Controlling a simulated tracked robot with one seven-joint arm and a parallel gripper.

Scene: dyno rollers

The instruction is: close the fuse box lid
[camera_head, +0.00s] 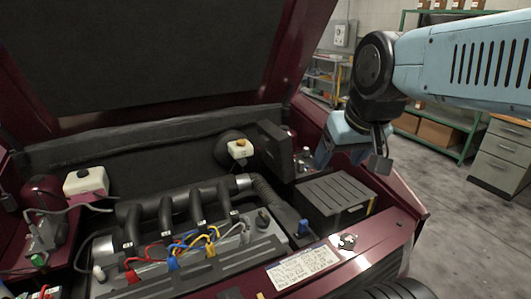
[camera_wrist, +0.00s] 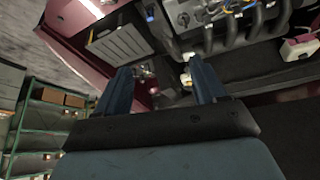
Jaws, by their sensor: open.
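A dark upright panel (camera_head: 272,146), which looks like the raised fuse box lid, stands at the back right of the engine bay. Just right of it is a small open box with pale and coloured parts (camera_head: 304,160), which looks like the fuse box. My gripper (camera_head: 323,157) hangs right of the panel, near the box, with its blue fingers pointing down. In the wrist view the two blue fingers (camera_wrist: 160,66) are spread apart with nothing held. The small coloured parts (camera_wrist: 150,78) show between them. Whether the fingers touch anything cannot be told.
A black ribbed box (camera_head: 335,196) sits in front of the gripper. The engine with thick pipes (camera_head: 180,215) lies to the left, and a white-capped reservoir (camera_head: 240,149) is left of the panel. The raised hood (camera_head: 150,50) overhangs the bay. Green shelving (camera_head: 440,130) stands behind.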

